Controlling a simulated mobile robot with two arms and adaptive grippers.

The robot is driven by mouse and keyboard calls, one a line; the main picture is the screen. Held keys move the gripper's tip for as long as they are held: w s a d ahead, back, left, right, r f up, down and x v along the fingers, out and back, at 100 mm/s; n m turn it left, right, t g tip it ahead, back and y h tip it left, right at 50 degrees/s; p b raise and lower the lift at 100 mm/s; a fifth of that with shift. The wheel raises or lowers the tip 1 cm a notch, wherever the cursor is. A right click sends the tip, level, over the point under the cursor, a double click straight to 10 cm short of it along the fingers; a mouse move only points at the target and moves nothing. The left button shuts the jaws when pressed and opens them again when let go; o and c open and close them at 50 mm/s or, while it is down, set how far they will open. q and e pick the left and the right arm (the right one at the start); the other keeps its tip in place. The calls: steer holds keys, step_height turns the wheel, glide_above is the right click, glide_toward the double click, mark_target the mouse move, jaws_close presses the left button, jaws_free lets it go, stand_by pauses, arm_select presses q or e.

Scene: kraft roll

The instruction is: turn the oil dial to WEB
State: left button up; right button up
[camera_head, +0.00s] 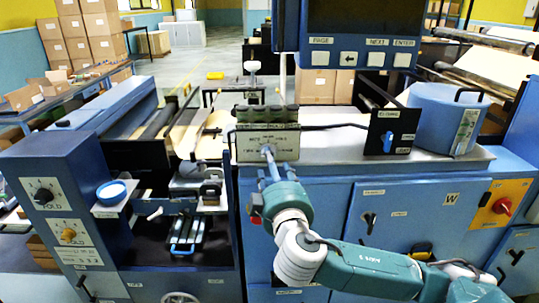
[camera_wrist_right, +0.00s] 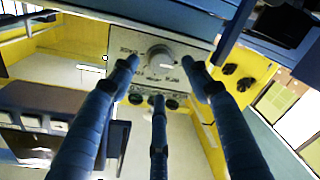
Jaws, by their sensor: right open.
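The oil dial is most likely the grey round knob (camera_wrist_right: 163,60) on a pale labelled plate (camera_wrist_right: 130,50) in the right wrist view. The lettering around it is too small to read, so I cannot tell its setting. In the head view the plate (camera_head: 284,142) sits on the machine's middle front, and the knob is partly hidden by my fingers. My right gripper (camera_head: 268,166) reaches up to this plate from below. In the wrist view its blue fingers (camera_wrist_right: 160,72) are spread open around the knob; I cannot tell whether they touch it. My left gripper is not in view.
A display with buttons (camera_head: 363,57) hangs above the plate. A small black panel with a blue knob (camera_head: 387,142) and a blue drum (camera_head: 440,117) stand to the right. A control box with two FOLD dials (camera_head: 55,215) is at left. A red switch (camera_head: 501,206) sits far right.

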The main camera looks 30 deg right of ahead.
mark_target(262, 152)
steer(key=shift+p+x, duration=0.75)
steer(key=shift+x, duration=1.8)
steer(key=c, duration=1.1)
